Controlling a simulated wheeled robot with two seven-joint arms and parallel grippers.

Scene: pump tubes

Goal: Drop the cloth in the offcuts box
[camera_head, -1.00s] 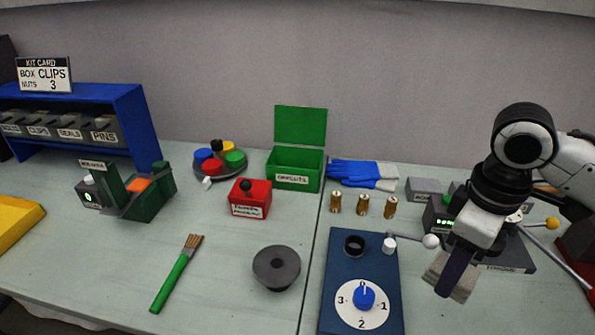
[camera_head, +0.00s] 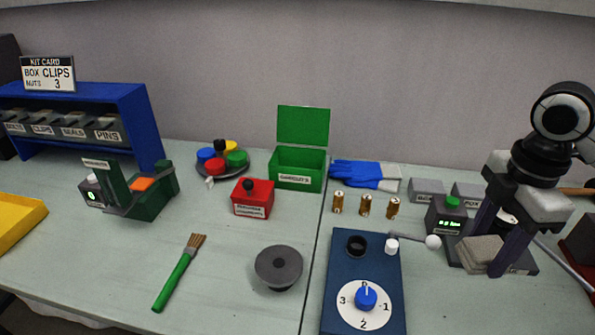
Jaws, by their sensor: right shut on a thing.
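The offcuts box (camera_head: 296,181) is a green open-topped box with its lid (camera_head: 302,125) raised, at the back middle of the bench. Its front label is blurred. My right gripper (camera_head: 486,252) is at the right of the head view, pointing down, with its dark fingers either side of a folded grey-beige cloth (camera_head: 480,249). It is shut on the cloth, well to the right of and nearer than the box. I cannot tell how high the cloth is above the grey device behind it. My left gripper is not in view.
Blue-and-white gloves (camera_head: 365,174) lie right of the box, with brass cylinders (camera_head: 365,206) in front. A blue dial panel (camera_head: 340,262), grey disc (camera_head: 278,267), red box (camera_head: 252,199) and green brush (camera_head: 180,273) occupy the front. A rod with a white knob (camera_head: 432,242) sticks out near the gripper.

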